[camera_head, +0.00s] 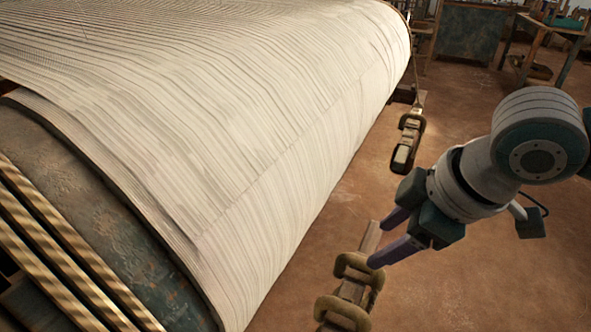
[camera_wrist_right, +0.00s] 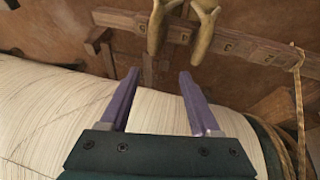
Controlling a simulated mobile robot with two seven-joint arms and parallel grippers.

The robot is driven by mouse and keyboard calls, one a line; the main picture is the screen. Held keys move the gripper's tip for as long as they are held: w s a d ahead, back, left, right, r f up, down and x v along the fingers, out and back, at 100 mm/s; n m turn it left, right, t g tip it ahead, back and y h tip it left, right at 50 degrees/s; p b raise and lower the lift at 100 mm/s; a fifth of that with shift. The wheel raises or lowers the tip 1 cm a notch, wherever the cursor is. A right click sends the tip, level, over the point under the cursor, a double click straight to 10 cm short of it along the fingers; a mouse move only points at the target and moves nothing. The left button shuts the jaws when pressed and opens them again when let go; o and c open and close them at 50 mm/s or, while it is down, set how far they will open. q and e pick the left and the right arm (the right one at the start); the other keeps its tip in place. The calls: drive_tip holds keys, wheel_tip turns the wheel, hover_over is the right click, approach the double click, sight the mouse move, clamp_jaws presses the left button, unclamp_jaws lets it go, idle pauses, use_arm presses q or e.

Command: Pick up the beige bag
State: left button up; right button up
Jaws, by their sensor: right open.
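No object clearly reads as a beige bag. Tan, soft-looking pieces (camera_head: 357,268) loop over a wooden bar below my right gripper in the head view; I cannot tell if one is the bag. In the right wrist view, two tan pieces (camera_wrist_right: 205,28) lie over a numbered wooden bar (camera_wrist_right: 262,48), beyond the fingertips. My right gripper (camera_head: 379,241) has its two purple fingers apart with nothing between them. It also shows in the right wrist view (camera_wrist_right: 159,76). The fingers look close to the tan pieces but apart from them. My left gripper is not in view.
A large roll of off-white threads (camera_head: 270,150) fills the left and middle of the head view, close to my right gripper. A wooden block with tan wrapping (camera_head: 407,142) hangs farther back. A cord (camera_wrist_right: 299,100) hangs at right in the wrist view. Brown floor (camera_head: 480,285) lies open at right.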

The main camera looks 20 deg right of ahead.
sight(359, 259)
drive_tip(key=b+x, duration=0.1)
drive_tip(key=x, duration=0.1)
drive_tip(key=b+x, duration=0.1)
drive_tip(key=x, duration=0.1)
drive_tip(key=d+x, duration=0.1)
drive_tip(key=x, duration=0.1)
drive_tip(key=shift+f+b, duration=0.25)
drive_tip(key=shift+b, duration=0.15)
drive_tip(key=b+x, duration=0.2)
drive_tip(key=x, duration=0.1)
drive_tip(key=b+x, duration=0.1)
drive_tip(key=x, duration=0.1)
drive_tip(key=shift+w+d, duration=0.1)
drive_tip(key=shift+d, duration=0.3)
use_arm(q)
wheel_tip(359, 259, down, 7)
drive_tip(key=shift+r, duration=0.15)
use_arm(e)
drive_tip(key=shift+r, duration=0.15)
drive_tip(key=shift+c, duration=0.2)
drive_tip(key=c, duration=0.8)
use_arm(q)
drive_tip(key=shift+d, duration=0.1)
use_arm(e)
clamp_jaws()
